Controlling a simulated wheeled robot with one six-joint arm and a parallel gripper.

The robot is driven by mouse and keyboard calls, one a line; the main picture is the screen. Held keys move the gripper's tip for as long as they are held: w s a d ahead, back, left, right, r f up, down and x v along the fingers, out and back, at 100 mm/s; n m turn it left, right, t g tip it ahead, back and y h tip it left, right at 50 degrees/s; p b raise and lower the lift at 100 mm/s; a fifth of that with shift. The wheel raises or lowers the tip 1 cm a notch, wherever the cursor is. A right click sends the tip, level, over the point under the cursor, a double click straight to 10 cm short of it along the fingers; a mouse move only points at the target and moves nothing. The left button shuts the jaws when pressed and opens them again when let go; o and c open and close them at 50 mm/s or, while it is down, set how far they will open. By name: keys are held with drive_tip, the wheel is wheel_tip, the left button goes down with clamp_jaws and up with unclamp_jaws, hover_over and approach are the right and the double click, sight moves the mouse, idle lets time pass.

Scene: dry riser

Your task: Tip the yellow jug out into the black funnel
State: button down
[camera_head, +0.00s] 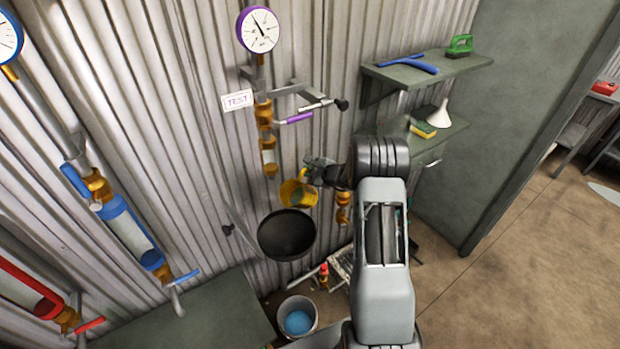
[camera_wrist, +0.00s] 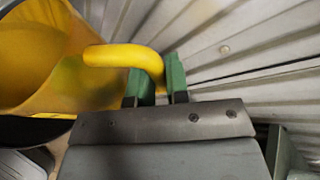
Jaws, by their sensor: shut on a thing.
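The yellow jug (camera_head: 299,193) is held up by my gripper (camera_head: 317,176) just above and behind the black funnel (camera_head: 287,236). In the wrist view the yellow jug (camera_wrist: 38,50) is at the upper left, and the green fingertips of my gripper (camera_wrist: 157,85) are shut on its handle. The jug looks tilted toward the left in that view. A dark rim, likely the black funnel (camera_wrist: 30,130), shows below the jug. I cannot see any stream leaving the jug, and part of the gripper is hidden behind my arm in the head view.
A bucket with blue content (camera_head: 298,318) stands on the floor below the funnel. Brass pipework and a purple-handled valve (camera_head: 296,118) are on the corrugated wall above. Shelves (camera_head: 425,68) at the right hold a white funnel (camera_head: 439,115) and a sponge (camera_head: 423,129). Open floor lies at the right.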

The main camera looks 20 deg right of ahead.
sight(289, 182)
drive_tip(key=shift+s+a+r+n+t+h+b, duration=0.2)
drive_tip(key=shift+a+r+n+t+h+b, duration=0.15)
drive_tip(key=shift+n+b, duration=0.6)
drive_tip(key=s+a+n+t+b, duration=0.1)
drive_tip(key=b, duration=0.3)
drive_tip(key=a+n+h+b, duration=0.1)
drive_tip(key=b, duration=0.3)
drive_tip(key=shift+s+a+t, duration=0.2)
drive_tip(key=shift+s+t, duration=0.15)
drive_tip(key=shift+s, duration=0.05)
drive_tip(key=shift+b, duration=0.5)
drive_tip(key=a+n+b, duration=0.1)
drive_tip(key=b, duration=0.5)
drive_tip(key=s+a+f+n+t+b, duration=0.1)
drive_tip(key=b, duration=0.5)
drive_tip(key=shift+s+a+f+h, duration=0.15)
drive_tip(key=shift+s+a+h, duration=0.05)
drive_tip(key=shift+s+h, duration=0.15)
drive_tip(key=s+a+n+b, duration=0.1)
drive_tip(key=a+b, duration=0.1)
drive_tip(key=b, duration=0.5)
drive_tip(key=shift+s+n+t, duration=0.1)
drive_tip(key=shift+n+t, duration=0.25)
drive_tip(key=shift+t, duration=0.05)
drive_tip(key=a+b, duration=0.1)
drive_tip(key=b, duration=0.3)
drive_tip(key=shift+s+n, duration=0.35)
drive_tip(key=shift+n, duration=0.05)
